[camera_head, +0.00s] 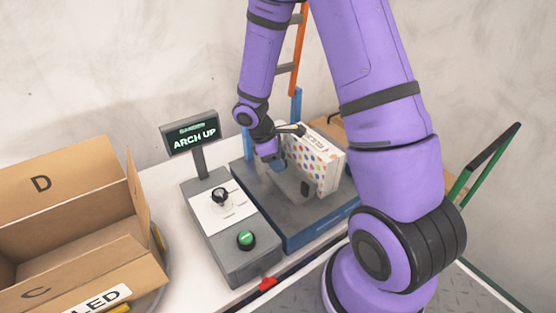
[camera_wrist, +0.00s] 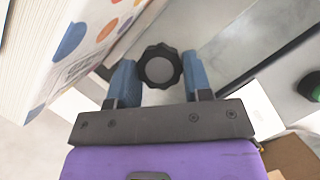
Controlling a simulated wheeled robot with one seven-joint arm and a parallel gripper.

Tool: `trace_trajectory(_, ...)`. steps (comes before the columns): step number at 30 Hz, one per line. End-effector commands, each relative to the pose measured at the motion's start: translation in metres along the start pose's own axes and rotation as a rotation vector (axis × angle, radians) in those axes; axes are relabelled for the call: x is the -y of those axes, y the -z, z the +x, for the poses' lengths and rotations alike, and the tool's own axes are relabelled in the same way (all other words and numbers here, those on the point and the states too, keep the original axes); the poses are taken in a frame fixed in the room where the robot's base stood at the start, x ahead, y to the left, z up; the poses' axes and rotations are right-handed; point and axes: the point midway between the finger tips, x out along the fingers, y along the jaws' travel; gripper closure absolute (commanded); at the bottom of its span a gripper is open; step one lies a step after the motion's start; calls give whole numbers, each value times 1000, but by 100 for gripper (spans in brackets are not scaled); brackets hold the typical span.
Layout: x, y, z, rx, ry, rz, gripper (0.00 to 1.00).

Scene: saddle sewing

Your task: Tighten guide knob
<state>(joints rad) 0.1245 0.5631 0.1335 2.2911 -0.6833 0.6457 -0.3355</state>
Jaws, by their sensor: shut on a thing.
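A black, lobed guide knob (camera_wrist: 160,68) with a grey round centre sits between the two blue fingers of my gripper (camera_wrist: 160,75) in the wrist view. The fingers are shut on its left and right sides. In the head view my gripper (camera_head: 272,164) is low at the left side of a white block with coloured dots (camera_head: 318,160), above the grey machine bed. The knob in its grasp cannot be made out there. The dotted block also shows close by at upper left in the wrist view (camera_wrist: 75,45).
A control box (camera_head: 221,228) with a black dial (camera_head: 220,195) and a green button (camera_head: 246,240) stands left of the machine bed (camera_head: 300,235). Its display (camera_head: 190,133) reads "ARCH UP". An open cardboard box (camera_head: 75,225) fills the left side. A green-and-black frame (camera_head: 485,165) stands at right.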

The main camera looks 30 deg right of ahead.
Motion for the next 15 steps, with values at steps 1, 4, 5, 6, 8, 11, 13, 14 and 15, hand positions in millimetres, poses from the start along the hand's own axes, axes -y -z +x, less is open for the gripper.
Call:
trace_trajectory(1,-1,0,0,0,12,31,78)
trace_trajectory(4,-1,0,0,0,40,97,78)
trace_trajectory(5,-1,0,0,0,48,117,78)
trace_trajectory(6,-2,0,0,0,58,142,78)
trace_trajectory(8,-2,0,0,0,72,177,78)
trace_trajectory(11,-2,0,0,-1,94,231,78)
trace_trajectory(13,-2,0,0,-1,107,261,78)
trace_trajectory(14,-2,0,0,-1,112,273,78)
trace_trajectory(15,-3,0,0,-1,118,286,78)
